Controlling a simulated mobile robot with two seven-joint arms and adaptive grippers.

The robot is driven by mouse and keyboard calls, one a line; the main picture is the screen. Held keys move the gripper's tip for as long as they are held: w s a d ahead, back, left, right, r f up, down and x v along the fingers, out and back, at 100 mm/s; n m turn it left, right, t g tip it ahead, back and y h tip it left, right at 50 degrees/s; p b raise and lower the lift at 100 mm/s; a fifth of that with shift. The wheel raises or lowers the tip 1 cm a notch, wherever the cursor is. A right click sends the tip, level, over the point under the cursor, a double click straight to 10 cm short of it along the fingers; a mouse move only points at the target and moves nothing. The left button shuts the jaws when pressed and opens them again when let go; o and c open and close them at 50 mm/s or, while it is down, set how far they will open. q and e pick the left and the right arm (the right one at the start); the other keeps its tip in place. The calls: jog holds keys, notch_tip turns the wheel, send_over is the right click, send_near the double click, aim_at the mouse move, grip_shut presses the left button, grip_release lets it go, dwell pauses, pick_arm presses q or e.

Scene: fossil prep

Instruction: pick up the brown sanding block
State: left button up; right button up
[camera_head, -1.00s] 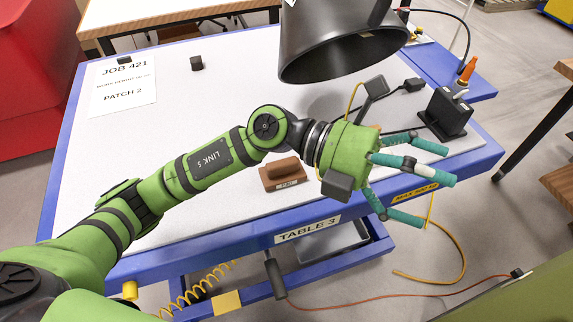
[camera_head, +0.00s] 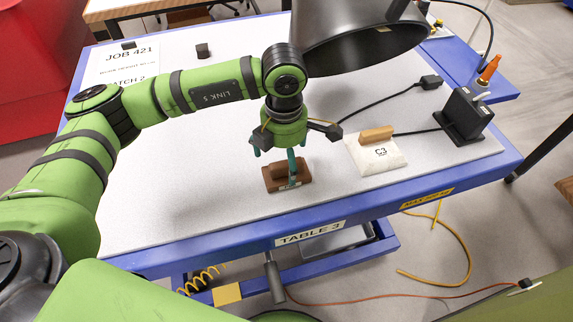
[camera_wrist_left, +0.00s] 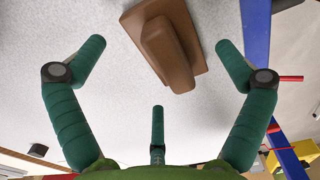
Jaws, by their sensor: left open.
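The brown sanding block (camera_head: 271,184) lies on the light tabletop near the front edge of the table, with its raised grip on top. It also shows in the left wrist view (camera_wrist_left: 188,47), at the top centre, tilted in the picture. My left gripper (camera_head: 287,170) points down over the block, and its teal fingers hide part of it. In the left wrist view the three fingers of this gripper (camera_wrist_left: 160,70) are spread and empty, with the block beyond them toward the top. I cannot tell whether a finger touches it. My right gripper is not in view.
A white pouch marked C3 (camera_head: 386,154) with a tan-handled tool (camera_head: 377,134) lies right of the block. A black box (camera_head: 463,115) stands at the right edge. A large dark hood (camera_head: 350,40) hangs over the back. The tabletop left of the block (camera_head: 190,190) is clear.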

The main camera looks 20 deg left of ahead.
pick_arm(q)
jog(key=shift+f, duration=1.05)
jog(key=shift+s, duration=0.15)
grip_shut()
jog(key=shift+s+d+f, duration=0.1)
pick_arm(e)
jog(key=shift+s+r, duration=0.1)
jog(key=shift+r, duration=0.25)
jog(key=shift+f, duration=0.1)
pick_arm(q)
jog(key=shift+r, duration=0.35)
jog(key=r+b, duration=0.1)
jog(key=r, duration=0.2)
jog(key=r+b, duration=0.1)
jog(key=r, duration=0.2)
jog(key=r+b, duration=0.1)
jog(key=r, duration=0.1)
jog(key=shift+w+r, duration=0.25)
jog(key=shift+r, duration=0.5)
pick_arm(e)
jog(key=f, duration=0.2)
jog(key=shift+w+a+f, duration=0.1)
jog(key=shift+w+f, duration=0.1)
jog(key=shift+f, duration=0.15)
pick_arm(q)
jog(key=c, duration=1.9)
grip_release()
jog(key=shift+c, duration=0.2)
